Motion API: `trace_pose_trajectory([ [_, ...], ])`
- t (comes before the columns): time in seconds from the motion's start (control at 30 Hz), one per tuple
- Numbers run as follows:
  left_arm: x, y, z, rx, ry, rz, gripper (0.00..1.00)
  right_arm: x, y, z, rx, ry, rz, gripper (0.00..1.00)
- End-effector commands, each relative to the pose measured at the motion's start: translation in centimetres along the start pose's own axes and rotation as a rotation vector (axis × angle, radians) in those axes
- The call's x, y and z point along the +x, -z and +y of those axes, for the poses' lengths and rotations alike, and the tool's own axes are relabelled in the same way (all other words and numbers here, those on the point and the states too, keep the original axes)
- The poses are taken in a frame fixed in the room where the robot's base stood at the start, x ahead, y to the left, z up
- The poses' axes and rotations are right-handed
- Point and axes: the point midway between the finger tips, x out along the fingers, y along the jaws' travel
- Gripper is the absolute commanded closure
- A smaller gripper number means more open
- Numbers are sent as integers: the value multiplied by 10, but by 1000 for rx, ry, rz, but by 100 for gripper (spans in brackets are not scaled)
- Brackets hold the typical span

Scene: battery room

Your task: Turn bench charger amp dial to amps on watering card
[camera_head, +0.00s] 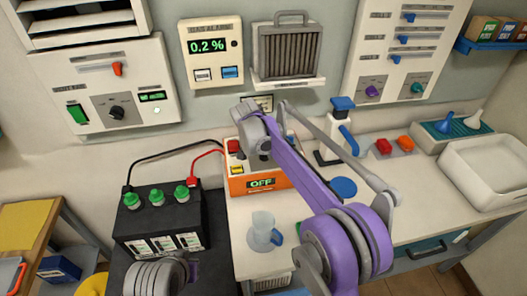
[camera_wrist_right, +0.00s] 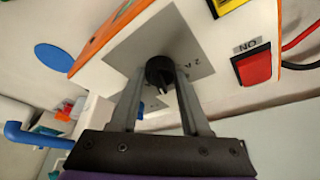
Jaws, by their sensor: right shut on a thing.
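The bench charger (camera_head: 238,186) is an orange and white box on the bench. Its display (camera_head: 262,182) reads OFF. Its red switch (camera_head: 234,147) is at the left of its top panel and shows beside an "ON" label in the right wrist view (camera_wrist_right: 254,68). The black amp dial (camera_wrist_right: 160,72) sits on a grey plate with a partly covered "2 A" mark. My right gripper (camera_wrist_right: 157,88) is shut on the dial, one finger on each side. My arm hides most of this in the head view. A small wall card (camera_head: 264,102) is partly hidden and unreadable. My left gripper is out of view.
A black battery (camera_head: 160,220) with green caps stands left of the charger, with black and red cables running between them. A clear jug (camera_head: 262,226) stands in front of the charger.

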Motion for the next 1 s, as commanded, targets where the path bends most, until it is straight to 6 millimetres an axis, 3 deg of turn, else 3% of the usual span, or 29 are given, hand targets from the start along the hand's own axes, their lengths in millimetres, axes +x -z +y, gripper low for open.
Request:
trace_pose_trajectory([
  [0.1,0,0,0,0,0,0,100,0,-1,0,-1,0,-1,100],
  [0.13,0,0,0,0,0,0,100,0,-1,0,-1,0,-1,52],
  [0.3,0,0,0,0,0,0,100,0,0,0,-1,0,-1,24],
  [0.67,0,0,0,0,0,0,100,-5,0,0,-2,0,0,24],
  [1.0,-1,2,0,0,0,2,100,-68,0,0,-3,0,0,24],
])
